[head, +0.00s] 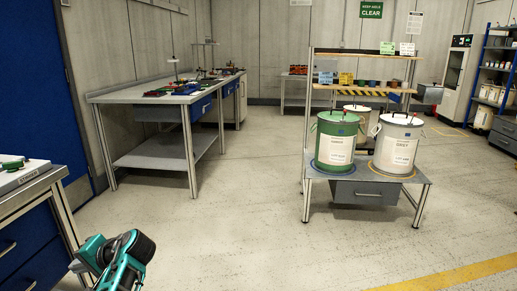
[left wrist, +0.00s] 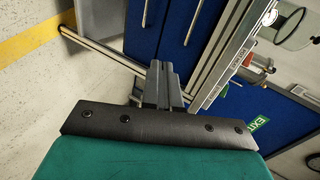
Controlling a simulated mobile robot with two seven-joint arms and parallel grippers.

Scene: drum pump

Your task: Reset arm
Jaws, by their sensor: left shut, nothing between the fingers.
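My left arm (head: 112,262) shows teal and black at the bottom left of the head view, low over bare floor beside the blue cabinet. My left gripper shows in the left wrist view (left wrist: 161,72), its two dark fingers close together with nothing between them. Behind the fingers are a blue cabinet front (left wrist: 215,22) and a metal frame post. My right gripper is in neither view.
A green drum (head: 336,142) and a grey-white drum (head: 397,148) stand on a grey bench (head: 345,179). A workbench (head: 150,92) stands at the back left, a blue drawer cabinet (head: 28,240) at the near left. The middle floor is clear.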

